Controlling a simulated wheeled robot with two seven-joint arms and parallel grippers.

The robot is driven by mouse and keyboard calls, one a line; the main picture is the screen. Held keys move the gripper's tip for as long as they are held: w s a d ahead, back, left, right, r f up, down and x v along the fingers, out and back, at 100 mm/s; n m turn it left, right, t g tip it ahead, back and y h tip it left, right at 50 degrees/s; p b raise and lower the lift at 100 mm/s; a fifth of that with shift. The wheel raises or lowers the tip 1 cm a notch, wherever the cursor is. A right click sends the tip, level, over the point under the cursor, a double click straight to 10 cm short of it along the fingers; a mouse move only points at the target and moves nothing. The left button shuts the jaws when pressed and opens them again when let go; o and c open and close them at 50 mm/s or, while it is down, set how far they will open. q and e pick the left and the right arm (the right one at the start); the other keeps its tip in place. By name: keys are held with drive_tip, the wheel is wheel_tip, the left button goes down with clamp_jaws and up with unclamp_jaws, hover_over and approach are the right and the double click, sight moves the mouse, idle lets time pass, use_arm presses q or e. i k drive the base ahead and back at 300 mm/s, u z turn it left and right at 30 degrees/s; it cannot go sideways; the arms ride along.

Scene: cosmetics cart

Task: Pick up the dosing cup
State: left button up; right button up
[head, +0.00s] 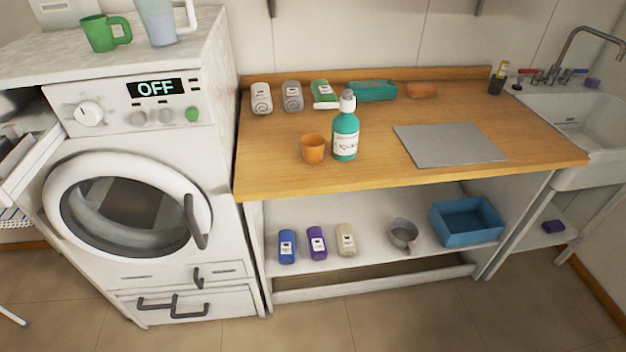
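A small orange cup (313,149), which looks like the dosing cup, stands upright on the wooden counter (375,170) near its front edge. A teal bottle (345,137) with a white label and pale cap stands just right of it, close beside it. A grey cup with a handle (403,233) sits on the shelf below. Neither of my grippers is in the head view.
Several small packs stand at the counter's back, beside a teal bundle (371,91). A grey mat (449,144) lies right of the bottle. The washing machine (140,180) stands left, the sink (580,125) right. A blue bin (466,222) is on the shelf.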

sight(312, 145)
drive_tip(key=u, duration=0.1)
drive_tip(key=k, duration=0.45)
drive_tip(key=z, duration=1.1)
drive_tip(key=i, duration=1.55)
drive_tip(key=u, duration=0.8)
